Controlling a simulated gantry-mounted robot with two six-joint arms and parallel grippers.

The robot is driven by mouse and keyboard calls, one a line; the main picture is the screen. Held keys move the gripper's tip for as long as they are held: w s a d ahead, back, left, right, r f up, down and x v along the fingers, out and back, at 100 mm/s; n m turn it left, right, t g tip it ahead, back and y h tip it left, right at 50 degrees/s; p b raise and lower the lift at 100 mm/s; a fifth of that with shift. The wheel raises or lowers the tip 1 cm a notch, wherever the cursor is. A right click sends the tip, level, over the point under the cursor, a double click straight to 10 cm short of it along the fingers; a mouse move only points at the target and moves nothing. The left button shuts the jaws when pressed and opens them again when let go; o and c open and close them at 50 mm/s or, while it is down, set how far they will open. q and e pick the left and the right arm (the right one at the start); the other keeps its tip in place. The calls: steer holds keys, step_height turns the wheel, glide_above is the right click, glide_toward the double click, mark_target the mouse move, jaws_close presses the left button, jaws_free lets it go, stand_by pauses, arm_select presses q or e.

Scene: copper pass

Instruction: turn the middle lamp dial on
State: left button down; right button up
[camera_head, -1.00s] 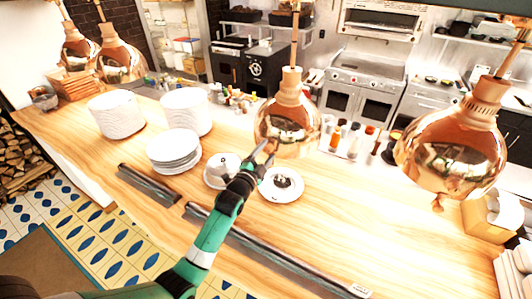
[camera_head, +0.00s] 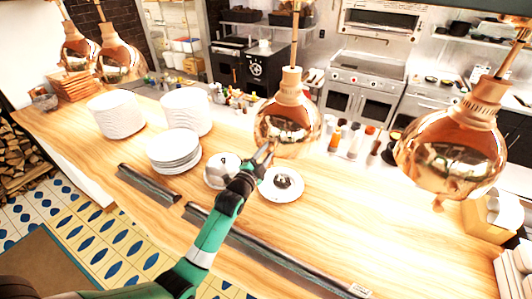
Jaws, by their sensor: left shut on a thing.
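The middle copper lamp (camera_head: 288,128) hangs over the wooden counter near the picture's middle. My left gripper (camera_head: 265,153) is at the lower left of its shade, with its fingers shut. The middle lamp's dial is small and mostly hidden at the fingertips, and the fingers are closed on it. I cannot tell the dial's angle. The right copper lamp (camera_head: 452,152) shows a small copper knob (camera_head: 437,205) under its shade. Two more copper lamps (camera_head: 120,62) hang at the far left. My right gripper is not in view.
Stacks of white plates (camera_head: 174,150) stand left of my arm on the counter (camera_head: 350,220). Bottles (camera_head: 354,140) stand behind.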

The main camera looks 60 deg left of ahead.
arm_select(q)
steer(key=n, duration=0.8)
steer(key=shift+h, duration=0.3)
steer(key=n, duration=0.4)
steer(key=shift+r+n, duration=0.1)
steer(key=shift+n, duration=0.2)
steer(key=n, duration=0.4)
steer(key=shift+h, duration=0.3)
steer(key=c, duration=0.6)
jaws_free()
steer(key=shift+s, duration=0.1)
